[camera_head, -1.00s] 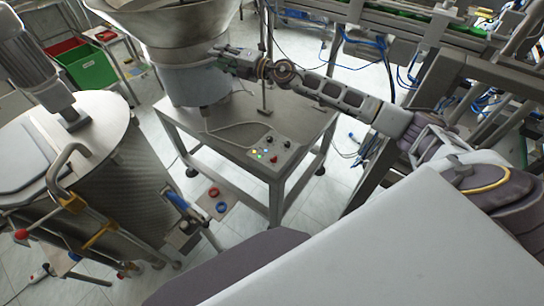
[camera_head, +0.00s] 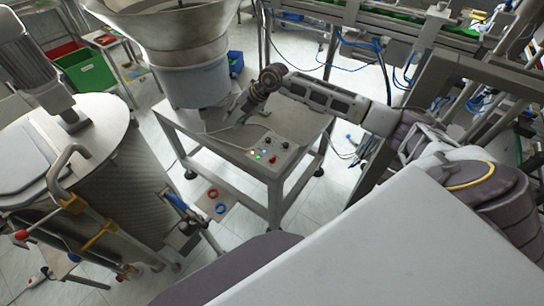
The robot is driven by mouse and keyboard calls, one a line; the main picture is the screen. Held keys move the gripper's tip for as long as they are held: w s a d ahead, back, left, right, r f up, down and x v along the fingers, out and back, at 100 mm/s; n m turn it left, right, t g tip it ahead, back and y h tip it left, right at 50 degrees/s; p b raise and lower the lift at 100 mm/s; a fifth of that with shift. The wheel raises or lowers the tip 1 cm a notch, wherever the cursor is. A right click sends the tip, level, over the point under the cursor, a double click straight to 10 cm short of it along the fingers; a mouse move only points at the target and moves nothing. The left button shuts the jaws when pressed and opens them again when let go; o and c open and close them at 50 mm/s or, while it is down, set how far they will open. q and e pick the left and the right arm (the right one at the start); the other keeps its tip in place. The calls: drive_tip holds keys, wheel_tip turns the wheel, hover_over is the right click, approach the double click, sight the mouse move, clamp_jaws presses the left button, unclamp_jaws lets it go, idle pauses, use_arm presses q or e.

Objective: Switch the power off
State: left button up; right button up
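The control panel (camera_head: 268,149) is on the front right part of the metal feeder table. It carries small lit lamps (camera_head: 256,155), a red button (camera_head: 273,160) and dark knobs (camera_head: 284,145). Which of these is the power switch is too small to tell. My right gripper (camera_head: 230,113) is above the table, behind and to the left of the panel, beside the feeder bowl. It points down and to the left, apart from the panel. Its fingers are small and blend with the grey table, so their opening is unclear. My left gripper is not in view.
The large feeder bowl (camera_head: 175,35) stands on the table (camera_head: 180,125) behind the panel. A round steel tank (camera_head: 110,170) stands at left. A conveyor frame is at upper right. Red and blue rings (camera_head: 217,200) lie on a floor-level plate. The table's front edge is clear.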

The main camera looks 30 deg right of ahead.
drive_tip(key=s+d+f+m+g+h, duration=0.3)
drive_tip(key=s+d+f+m+h, duration=0.15)
drive_tip(key=d, duration=0.25)
drive_tip(key=m+g+h, duration=0.1)
drive_tip(key=m+g, duration=0.1)
drive_tip(key=m, duration=0.2)
hover_over(273, 158)
drive_tip(key=shift+d+f+m, duration=0.1)
drive_tip(key=shift+f+m, duration=0.15)
drive_tip(key=shift+m, duration=0.5)
drive_tip(key=shift+w+f, duration=0.1)
drive_tip(key=shift+f, duration=0.05)
drive_tip(key=shift+f+p, duration=0.8)
drive_tip(key=shift+f, duration=6)
clamp_jaws()
